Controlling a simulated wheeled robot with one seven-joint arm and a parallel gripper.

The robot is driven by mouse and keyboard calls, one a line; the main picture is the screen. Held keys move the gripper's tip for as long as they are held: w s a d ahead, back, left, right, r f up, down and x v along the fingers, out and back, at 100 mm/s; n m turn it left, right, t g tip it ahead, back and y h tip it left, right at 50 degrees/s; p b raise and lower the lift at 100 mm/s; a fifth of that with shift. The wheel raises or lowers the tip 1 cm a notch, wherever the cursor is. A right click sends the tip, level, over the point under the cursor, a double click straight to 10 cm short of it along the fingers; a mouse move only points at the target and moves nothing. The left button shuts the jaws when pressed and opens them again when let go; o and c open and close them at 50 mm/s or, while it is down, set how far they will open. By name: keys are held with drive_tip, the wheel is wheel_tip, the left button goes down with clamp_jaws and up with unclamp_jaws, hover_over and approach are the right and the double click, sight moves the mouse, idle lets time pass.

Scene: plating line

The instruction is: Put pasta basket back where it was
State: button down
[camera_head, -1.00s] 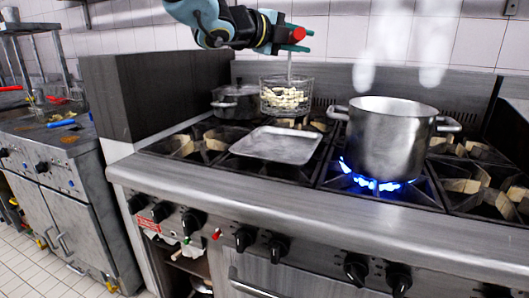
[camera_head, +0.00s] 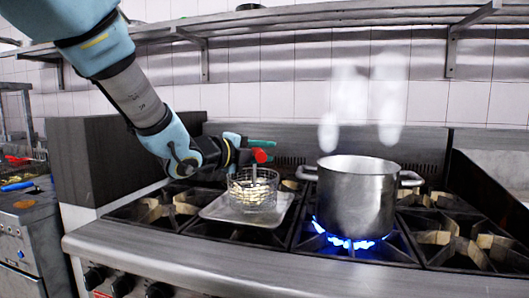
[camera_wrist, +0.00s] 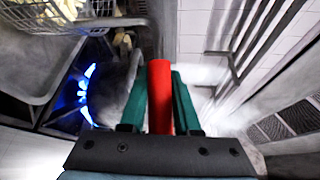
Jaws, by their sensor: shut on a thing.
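The pasta basket (camera_head: 252,192) is a round wire basket with pale pasta in it and a red-tipped upright handle (camera_head: 260,156). It stands upright at the shallow metal tray (camera_head: 222,212) on the stove; I cannot tell whether it touches the tray. My gripper (camera_head: 258,147) is shut on the red handle, above the basket. In the wrist view the red handle (camera_wrist: 160,95) lies between the green fingers, and part of the basket (camera_wrist: 40,18) shows at the upper left over the tray (camera_wrist: 42,82).
A large steaming steel pot (camera_head: 355,200) stands right of the tray over a lit blue flame (camera_head: 342,241). Empty burners (camera_head: 460,240) lie at the right. A wall shelf (camera_head: 330,20) runs above, and a dark side panel (camera_head: 95,160) stands at the left.

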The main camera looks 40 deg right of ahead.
drive_tip(key=shift+f, duration=0.1)
drive_tip(key=c, duration=0.6)
unclamp_jaws()
drive_tip(key=a, duration=0.4)
drive_tip(key=a+r+b, duration=0.1)
drive_tip(key=a, duration=0.3)
drive_tip(key=s+a+b, duration=0.1)
drive_tip(key=a, duration=0.3)
drive_tip(key=shift+r, duration=0.3)
